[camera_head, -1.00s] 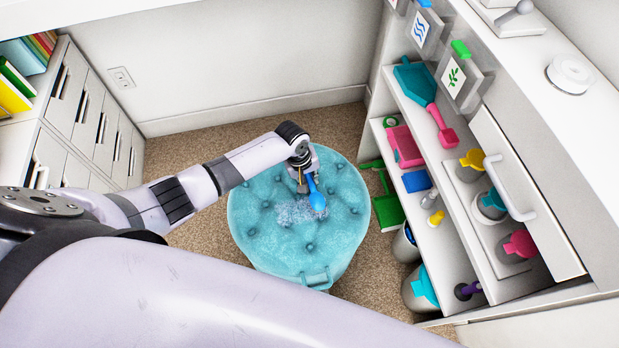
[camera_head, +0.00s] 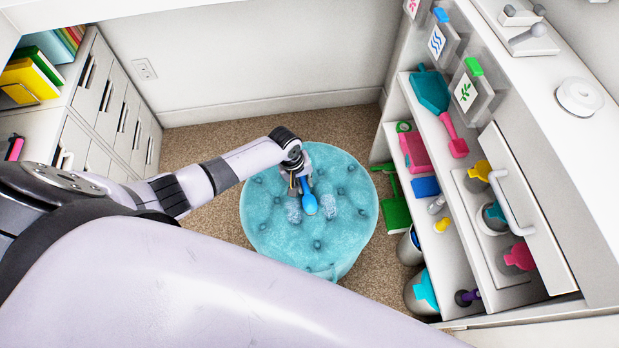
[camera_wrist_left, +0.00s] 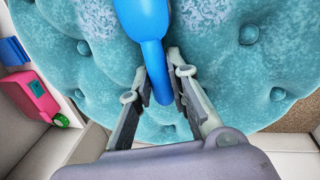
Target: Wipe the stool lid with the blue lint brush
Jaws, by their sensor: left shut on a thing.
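The round teal tufted stool lid (camera_head: 290,235) fills the middle of the head view. My left gripper (camera_head: 301,183) is over it, shut on the handle of the blue lint brush (camera_head: 308,197). In the left wrist view the handle (camera_wrist_left: 152,50) runs between the two fingers (camera_wrist_left: 160,85), and the brush head is cut off by the top edge. The brush head looks to be at the lid surface; exact contact cannot be told. Pale lint patches (camera_head: 294,211) lie on both sides of the brush, with a cleaner strip between them. My right gripper is not in view.
A white shelf unit (camera_head: 425,110) with colourful cleaning tools stands right of the stool. A green dustpan (camera_head: 396,212) is on the carpet between them. White drawers (camera_head: 95,110) stand at the left.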

